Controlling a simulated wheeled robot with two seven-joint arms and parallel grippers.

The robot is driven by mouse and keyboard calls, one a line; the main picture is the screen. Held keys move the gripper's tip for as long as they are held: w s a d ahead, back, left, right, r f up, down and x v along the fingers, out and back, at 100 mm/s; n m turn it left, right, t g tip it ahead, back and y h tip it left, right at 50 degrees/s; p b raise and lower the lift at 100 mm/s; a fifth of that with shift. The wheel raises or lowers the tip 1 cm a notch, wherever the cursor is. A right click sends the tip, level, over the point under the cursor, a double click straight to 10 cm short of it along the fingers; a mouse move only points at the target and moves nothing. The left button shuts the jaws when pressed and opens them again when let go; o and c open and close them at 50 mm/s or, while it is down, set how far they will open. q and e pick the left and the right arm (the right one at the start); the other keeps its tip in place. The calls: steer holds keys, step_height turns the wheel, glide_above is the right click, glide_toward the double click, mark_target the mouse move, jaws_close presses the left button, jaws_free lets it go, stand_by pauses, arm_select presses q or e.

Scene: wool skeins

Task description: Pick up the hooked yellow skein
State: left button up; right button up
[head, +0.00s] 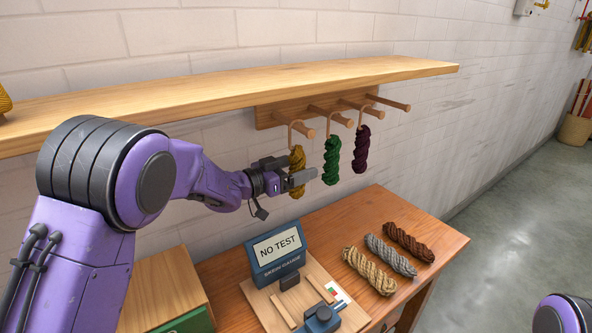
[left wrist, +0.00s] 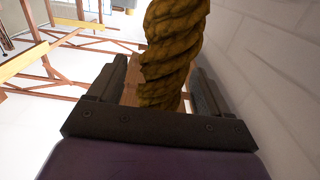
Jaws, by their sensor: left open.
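The yellow skein (head: 297,163) hangs by a loop from a wooden peg (head: 304,130) under the shelf, leftmost of the hanging skeins. My left gripper (head: 299,177) is at its lower half and hides part of it in the head view. In the left wrist view the yellow skein (left wrist: 174,50) stands between the two open fingers of the left gripper (left wrist: 165,90). My right gripper is not in view; only a purple part of my right arm shows at the lower right.
A green skein (head: 332,160) and a dark purple skein (head: 361,149) hang close to the right. The wooden shelf (head: 230,88) is above. Below, the table (head: 352,215) bears a skein gauge (head: 277,255) reading "NO TEST" and beige (head: 369,270), grey (head: 391,255) and brown (head: 409,242) skeins.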

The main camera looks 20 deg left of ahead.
arm_select(q)
steer(key=c, duration=1)
steer(key=shift+c, duration=0.2)
steer(key=shift+r, duration=0.15)
steer(key=shift+r, duration=0.3)
steer(key=shift+s+a+r+b, duration=0.2)
steer(key=shift+r+b, duration=0.15)
steer(key=shift+r, duration=0.3)
steer(key=shift+s+a+r+b, duration=0.15)
steer(key=shift+r+b, duration=0.15)
steer(key=shift+r, duration=0.3)
steer(key=b, duration=0.3)
glide_toward(288, 158)
steer(key=v, duration=0.6)
steer(key=shift+d, duration=0.15)
steer(key=shift+r, duration=0.1)
